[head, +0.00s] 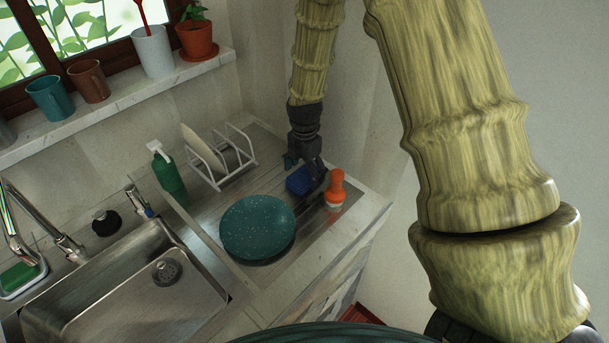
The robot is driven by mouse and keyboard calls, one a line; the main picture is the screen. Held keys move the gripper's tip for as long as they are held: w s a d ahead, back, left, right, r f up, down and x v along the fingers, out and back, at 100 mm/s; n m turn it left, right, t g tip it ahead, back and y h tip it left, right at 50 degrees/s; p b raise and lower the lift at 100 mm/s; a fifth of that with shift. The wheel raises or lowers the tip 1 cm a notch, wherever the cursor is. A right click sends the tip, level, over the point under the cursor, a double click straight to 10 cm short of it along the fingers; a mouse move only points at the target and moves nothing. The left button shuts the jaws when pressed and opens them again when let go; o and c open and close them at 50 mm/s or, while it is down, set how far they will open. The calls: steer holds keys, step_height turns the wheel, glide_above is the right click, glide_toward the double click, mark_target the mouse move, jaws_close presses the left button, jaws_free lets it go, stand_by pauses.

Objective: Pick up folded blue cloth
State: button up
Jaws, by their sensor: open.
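The folded blue cloth (299,181) lies on the ridged metal drainboard, toward its right end. My gripper (305,178) is open and points down over the cloth. Its fingers come down around or just beside the cloth, and one dark finger covers the cloth's right part. I cannot tell whether the fingers touch it.
A speckled teal pan or plate (257,227) lies in front. A white dish rack (222,160) and a green soap bottle (168,172) stand to the left, beyond them the sink (130,290).

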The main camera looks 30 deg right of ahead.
steer(key=shift+f, duration=0.6)
steer(key=c, duration=1.1)
steer(key=shift+r, duration=0.1)
steer(key=shift+r+b, duration=0.55)
steer(key=shift+r, duration=0.55)
steer(key=s+a+r+b, duration=0.1)
steer(key=s+a, duration=0.1)
steer(key=s, duration=0.2)
steer(key=s+a+b, duration=0.2)
steer(key=s+a, duration=0.1)
steer(key=s, duration=0.2)
steer(key=s+a+r+b, duration=0.1)
steer(key=s+a, duration=0.1)
steer(key=s, duration=0.3)
steer(key=shift+s+a+r, duration=0.1)
steer(key=shift+a+r, duration=0.1)
steer(key=shift+r, duration=0.15)
